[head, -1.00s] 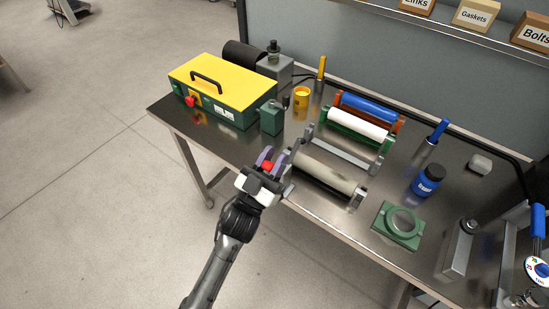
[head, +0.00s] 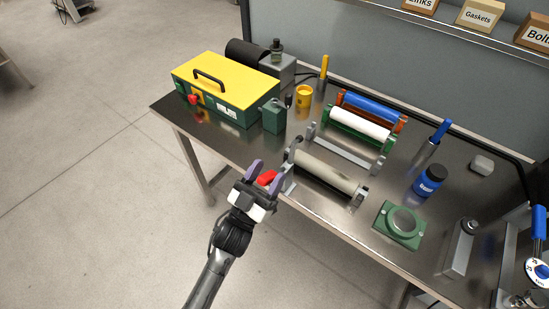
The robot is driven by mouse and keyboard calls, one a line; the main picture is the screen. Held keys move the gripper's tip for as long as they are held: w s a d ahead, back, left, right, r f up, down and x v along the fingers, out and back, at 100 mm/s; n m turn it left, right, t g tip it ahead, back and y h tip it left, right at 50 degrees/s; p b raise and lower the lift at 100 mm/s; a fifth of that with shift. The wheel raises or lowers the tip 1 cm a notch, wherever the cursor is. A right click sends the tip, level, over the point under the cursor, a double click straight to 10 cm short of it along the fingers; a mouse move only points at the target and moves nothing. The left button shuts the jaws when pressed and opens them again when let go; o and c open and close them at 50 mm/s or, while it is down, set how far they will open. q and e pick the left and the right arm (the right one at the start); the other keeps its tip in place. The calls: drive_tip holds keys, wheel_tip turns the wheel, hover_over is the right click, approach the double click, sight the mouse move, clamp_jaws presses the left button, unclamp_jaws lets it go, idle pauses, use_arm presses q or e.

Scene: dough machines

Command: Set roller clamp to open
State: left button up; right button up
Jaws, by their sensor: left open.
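A grey roller (head: 328,171) lies in a metal frame near the front edge of the steel table. A small red part (head: 266,178), likely the roller clamp's handle, shows at the left end of this frame. My left gripper (head: 267,172) has its purple fingers apart, one on either side of the red part. I cannot tell whether the fingers touch it, and the gripper partly hides it. My right gripper is out of view.
A green and yellow machine (head: 226,85) with a red knob stands at the table's left. White (head: 360,123) and blue (head: 369,107) rollers stand behind. Open floor lies left.

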use_arm(q)
drive_tip(key=v, duration=0.9)
drive_tip(key=shift+s, duration=0.2)
drive_tip(key=shift+a+f, duration=0.1)
idle(0.4)
